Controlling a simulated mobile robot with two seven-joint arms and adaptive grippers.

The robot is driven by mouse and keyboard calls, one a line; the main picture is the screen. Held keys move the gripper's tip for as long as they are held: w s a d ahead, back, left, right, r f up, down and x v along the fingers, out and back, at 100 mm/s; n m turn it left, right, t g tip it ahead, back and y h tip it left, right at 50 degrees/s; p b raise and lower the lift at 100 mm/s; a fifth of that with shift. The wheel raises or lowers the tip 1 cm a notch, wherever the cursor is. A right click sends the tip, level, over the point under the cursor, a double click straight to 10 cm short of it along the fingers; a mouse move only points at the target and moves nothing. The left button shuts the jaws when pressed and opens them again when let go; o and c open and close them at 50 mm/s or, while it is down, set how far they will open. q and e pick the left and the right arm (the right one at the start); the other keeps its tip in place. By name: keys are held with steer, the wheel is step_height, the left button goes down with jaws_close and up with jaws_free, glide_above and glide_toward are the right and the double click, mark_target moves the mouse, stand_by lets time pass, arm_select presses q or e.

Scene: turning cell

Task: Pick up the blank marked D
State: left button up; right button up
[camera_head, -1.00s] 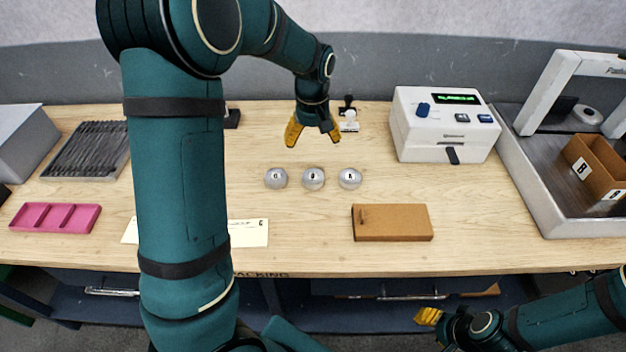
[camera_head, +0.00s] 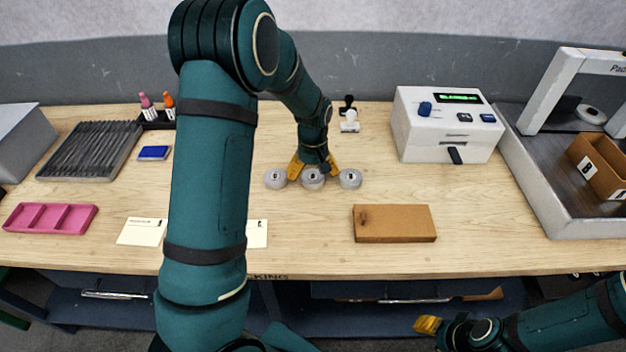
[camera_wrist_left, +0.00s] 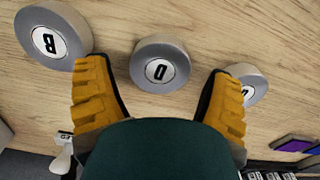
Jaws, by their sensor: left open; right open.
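The blank marked D (camera_wrist_left: 160,66) is a grey round disc with a white label, the middle one of three in a row on the bench. It also shows in the head view (camera_head: 312,181). My left gripper (camera_head: 314,168) is open just behind the row; in the left wrist view its yellow fingers (camera_wrist_left: 160,88) straddle the D blank's near side, with nothing gripped. Whether the fingers touch any blank I cannot tell. My right gripper (camera_head: 428,325) is low at the front right, below the bench edge, away from the blanks.
A blank marked B (camera_wrist_left: 55,38) and another blank (camera_wrist_left: 248,84), partly hidden by a finger, flank the D blank closely. A brown block (camera_head: 394,223) lies front right, a white device (camera_head: 445,125) back right. A white stamp-like object (camera_head: 349,122) stands behind.

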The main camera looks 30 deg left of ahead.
arm_select(q)
steer(key=shift+f, duration=0.85)
steer(key=c, duration=1.1)
steer(key=shift+r, duration=0.15)
